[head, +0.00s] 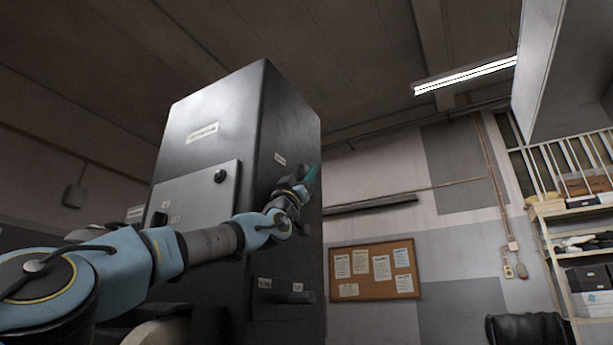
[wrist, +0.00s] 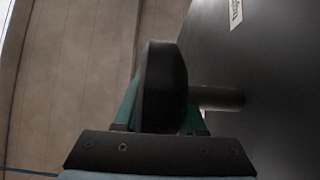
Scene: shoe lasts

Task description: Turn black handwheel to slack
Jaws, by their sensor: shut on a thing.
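The black handwheel (wrist: 164,85) shows nearly edge-on in the wrist view. Its short shaft (wrist: 217,97) runs right into the dark face of the machine cabinet (wrist: 270,75). My gripper (head: 311,176) is at the cabinet's right side face in the head view, its teal fingertips just showing past the wrist. In the wrist view the teal fingers stand on either side of the wheel and are shut on it. In the head view I cannot make out the handwheel, behind my gripper. The tall dark cabinet (head: 215,105) stands upright beside my arm.
The cabinet's front panel carries a black knob (head: 220,175). A dark handle (head: 295,297) juts out low on the side face, below my arm. A cork board (head: 374,271) hangs on the back wall. Shelves (head: 588,213) and a dark chair (head: 525,328) are at the right.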

